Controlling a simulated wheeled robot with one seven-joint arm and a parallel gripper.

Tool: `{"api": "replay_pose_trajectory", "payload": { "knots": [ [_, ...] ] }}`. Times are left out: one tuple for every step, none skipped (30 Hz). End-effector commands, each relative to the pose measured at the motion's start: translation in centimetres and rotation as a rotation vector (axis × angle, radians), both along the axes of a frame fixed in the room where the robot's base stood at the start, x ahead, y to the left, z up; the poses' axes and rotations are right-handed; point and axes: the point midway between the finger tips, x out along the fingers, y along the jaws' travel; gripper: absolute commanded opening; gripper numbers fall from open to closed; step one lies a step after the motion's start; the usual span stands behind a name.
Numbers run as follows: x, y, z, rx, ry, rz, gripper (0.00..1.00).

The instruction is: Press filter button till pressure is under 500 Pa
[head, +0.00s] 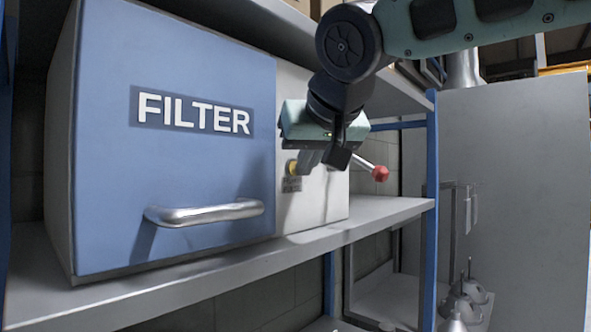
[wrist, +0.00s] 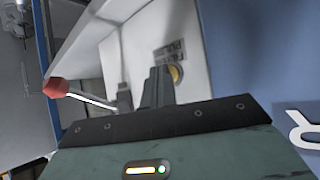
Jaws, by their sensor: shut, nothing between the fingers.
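The filter unit is a box with a blue door (head: 180,190) lettered FILTER and a pale panel (head: 325,205) to its right. A round yellow button (head: 292,168) sits on that panel, above a small grey label. In the wrist view the yellow button (wrist: 177,75) is partly hidden by a finger. My gripper (head: 312,160) is shut and empty, its fingertips close to the panel just right of the button. Its fingers also show in the wrist view (wrist: 157,82). Whether they touch the button I cannot tell. No pressure reading is visible.
A lever with a red knob (head: 380,173) sticks out right of my gripper; the knob also shows in the wrist view (wrist: 56,88). The unit stands on a grey shelf (head: 250,258) with a blue post (head: 431,200). A door handle (head: 205,212) juts out left.

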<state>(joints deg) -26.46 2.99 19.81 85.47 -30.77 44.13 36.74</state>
Motion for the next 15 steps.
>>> {"api": "replay_pose_trajectory", "payload": {
  "knots": [
    [-0.15, -0.17, -0.05, 0.001, -0.001, -0.001, 0.00],
    [-0.23, -0.28, -0.06, 0.001, -0.002, -0.001, 0.00],
    [-0.37, -0.44, -0.09, 0.001, -0.001, -0.001, 0.00],
    [-0.46, -0.55, -0.11, 0.001, -0.001, -0.001, 0.00],
    [-0.55, -0.67, -0.13, 0.001, -0.001, -0.001, 0.00],
    [-0.67, -0.83, -0.12, 0.000, -0.001, 0.000, 0.00],
    [-0.74, -0.92, -0.09, 0.000, -0.001, 0.000, 0.00],
    [-0.81, -1.00, -0.06, 0.001, -0.002, 0.000, 0.00],
    [-0.85, -1.06, -0.03, 0.000, -0.001, 0.000, 0.00],
    [-0.87, -1.08, -0.01, 0.000, -0.001, 0.000, 0.00],
    [-0.88, -1.08, 0.00, 0.000, -0.001, 0.000, 0.00],
    [-0.87, -1.08, 0.01, 0.000, -0.001, 0.000, 0.00],
    [-0.86, -1.07, 0.02, 0.000, -0.001, 0.000, 0.00],
    [-0.86, -1.07, 0.02, 0.000, -0.001, 0.000, 0.00],
    [-0.86, -1.07, 0.01, 0.000, 0.000, 0.000, 0.00]
  ]
}}
